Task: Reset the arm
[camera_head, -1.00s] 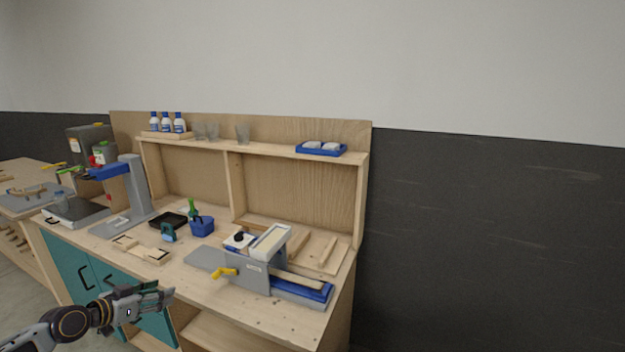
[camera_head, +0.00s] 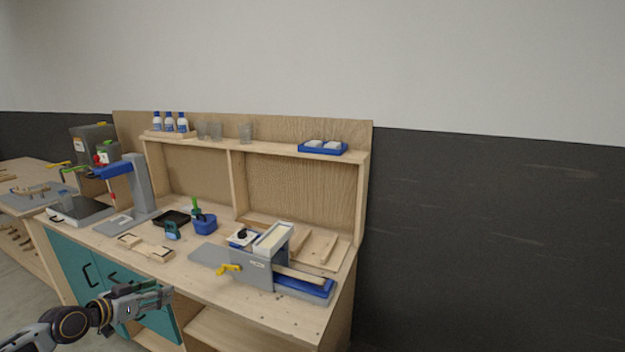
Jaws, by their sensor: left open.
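My left gripper (camera_head: 163,295) comes in from the lower left, in front of the teal cabinet doors (camera_head: 72,262) and below the front edge of the workbench (camera_head: 215,283). Its jaws are open and I see nothing between them. It is apart from the bench. My right gripper is out of view.
On the bench stand a grey and blue machine with a yellow handle (camera_head: 229,268), a wooden frame (camera_head: 146,248), a blue container (camera_head: 204,225), a black tray (camera_head: 176,218) and a grey stand (camera_head: 143,187). A shelf holds bottles (camera_head: 169,122), glasses and a blue tray (camera_head: 323,148).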

